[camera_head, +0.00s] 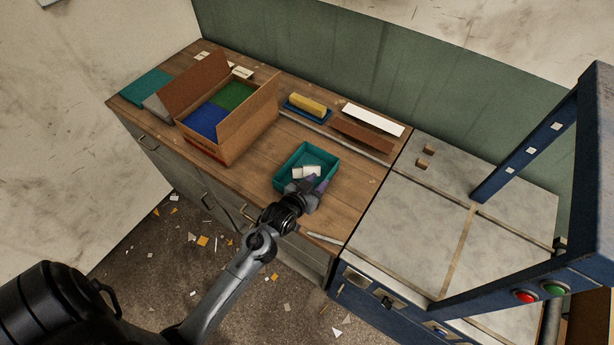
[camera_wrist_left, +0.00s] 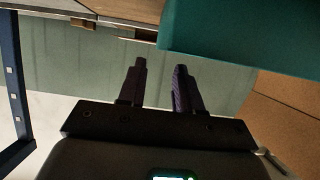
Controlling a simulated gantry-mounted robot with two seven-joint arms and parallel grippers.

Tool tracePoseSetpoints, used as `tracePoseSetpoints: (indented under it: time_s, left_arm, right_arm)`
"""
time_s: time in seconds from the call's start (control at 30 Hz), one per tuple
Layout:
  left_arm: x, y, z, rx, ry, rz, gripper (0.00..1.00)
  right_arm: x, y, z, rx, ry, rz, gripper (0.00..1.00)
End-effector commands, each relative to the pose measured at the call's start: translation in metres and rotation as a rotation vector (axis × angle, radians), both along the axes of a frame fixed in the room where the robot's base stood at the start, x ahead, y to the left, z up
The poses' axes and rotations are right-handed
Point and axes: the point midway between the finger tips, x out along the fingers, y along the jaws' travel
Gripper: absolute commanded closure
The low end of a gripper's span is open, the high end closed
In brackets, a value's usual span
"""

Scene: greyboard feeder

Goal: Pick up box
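A small open teal box (camera_head: 284,181) stands on the wooden worktop near its front edge in the head view, with white pieces (camera_head: 307,172) inside. My left gripper (camera_head: 318,184) is at the box's front right side, its purple fingers close to the rim; I cannot tell whether they touch it. In the left wrist view the two fingers of the left gripper (camera_wrist_left: 160,64) stand apart with nothing visibly between them. The teal box (camera_wrist_left: 245,38) fills the upper right there, just past the fingertips. My right gripper is not in view.
An open cardboard box (camera_head: 245,135) with blue and green stacks stands left on the worktop (camera_head: 345,190). A yellow block (camera_head: 308,104) on a blue base and flat strips (camera_head: 374,119) lie behind. A blue-framed machine (camera_head: 528,150) stands right.

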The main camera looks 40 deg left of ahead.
Motion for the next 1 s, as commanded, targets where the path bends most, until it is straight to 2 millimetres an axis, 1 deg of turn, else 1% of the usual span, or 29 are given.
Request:
tracePoseSetpoints:
  time_s: [0.27,0.43,0.6,0.7,0.9,0.93,1.0]
  left_arm:
    - [0.015,0.001,-0.009,0.000,0.000,0.000,0.66]
    - [0.034,0.001,-0.021,-0.001,-0.001,0.000,0.66]
    - [0.048,0.004,-0.028,0.000,0.000,0.000,0.66]
    - [0.052,0.004,-0.028,0.000,0.000,0.000,0.66]
    - [0.052,0.004,-0.028,0.000,0.000,0.000,0.66]
    - [0.052,0.004,-0.028,0.000,0.000,0.000,0.68]
    - [0.052,0.004,-0.028,0.000,0.000,0.000,0.78]
  right_arm:
    - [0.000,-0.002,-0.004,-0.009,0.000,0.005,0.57]
    - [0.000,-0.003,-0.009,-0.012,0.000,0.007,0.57]
    - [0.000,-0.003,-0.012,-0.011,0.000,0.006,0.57]
    - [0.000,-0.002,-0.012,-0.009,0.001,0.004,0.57]
    - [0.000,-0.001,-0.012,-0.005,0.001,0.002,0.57]
    - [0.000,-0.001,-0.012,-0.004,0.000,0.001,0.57]
    - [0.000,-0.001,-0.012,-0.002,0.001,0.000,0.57]
